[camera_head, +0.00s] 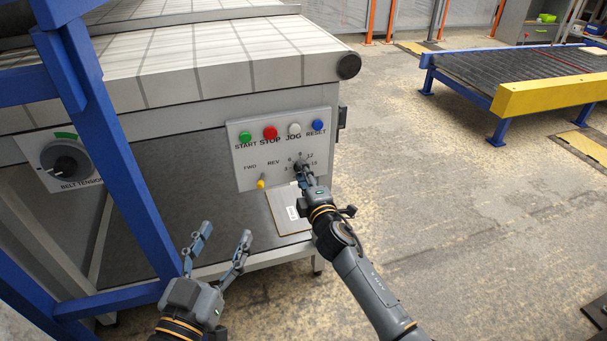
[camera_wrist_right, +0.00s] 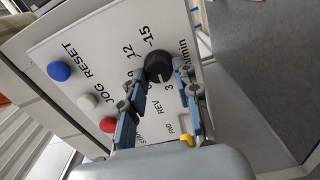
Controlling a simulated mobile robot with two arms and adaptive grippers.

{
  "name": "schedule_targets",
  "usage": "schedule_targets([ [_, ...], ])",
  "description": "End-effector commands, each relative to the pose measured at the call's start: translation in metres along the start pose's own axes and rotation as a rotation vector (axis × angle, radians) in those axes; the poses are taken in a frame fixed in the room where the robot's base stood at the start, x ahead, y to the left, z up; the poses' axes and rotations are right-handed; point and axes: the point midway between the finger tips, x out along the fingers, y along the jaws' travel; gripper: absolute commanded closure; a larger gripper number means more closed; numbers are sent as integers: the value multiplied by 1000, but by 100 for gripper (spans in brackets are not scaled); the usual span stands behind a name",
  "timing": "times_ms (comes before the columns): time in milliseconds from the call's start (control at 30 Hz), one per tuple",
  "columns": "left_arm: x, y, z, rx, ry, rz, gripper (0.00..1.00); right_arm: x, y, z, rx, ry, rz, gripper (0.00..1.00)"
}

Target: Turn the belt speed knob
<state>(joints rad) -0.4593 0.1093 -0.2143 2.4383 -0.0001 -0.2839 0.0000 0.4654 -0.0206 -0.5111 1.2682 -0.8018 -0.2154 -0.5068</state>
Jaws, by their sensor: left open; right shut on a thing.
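The belt speed knob is black and round, on a grey control panel (camera_head: 240,162) with a scale printed around it; in the right wrist view the knob (camera_wrist_right: 158,66) shows between my fingertips. My right gripper (camera_head: 303,170) is at the lower right of the panel, shut on the knob, and covers most of it in the head view. Its two fingers also show in the right wrist view (camera_wrist_right: 160,82), one on each side of the knob. My left gripper (camera_head: 225,233) is open and empty, low in front of the conveyor and apart from the panel.
Green, red, white and blue buttons (camera_head: 317,125) line the panel's top. A yellow FWD/REV lever (camera_head: 261,182) sits left of the knob.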

Motion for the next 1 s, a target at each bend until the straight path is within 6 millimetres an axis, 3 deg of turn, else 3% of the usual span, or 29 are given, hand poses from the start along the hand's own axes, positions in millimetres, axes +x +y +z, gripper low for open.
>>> schedule_targets([
  [733, 0, -1, 5, 1, -27, -2, 41, 0, -1, 0, -84, -1, -1, 100],
  [767, 0, -1, 5, 1, -27, -2, 41, 0, -1, 0, -84, -1, -1, 63],
  [800, 0, -1, 4, 1, -27, -2, 41, 0, -1, 0, -84, -1, -1, 55],
  [867, 0, -1, 4, 1, -26, -2, 41, 0, 0, 0, -84, -1, -1, 46],
  [1000, 0, -1, 4, 1, -25, -2, 41, 0, 0, 0, -83, 0, 0, 46],
])
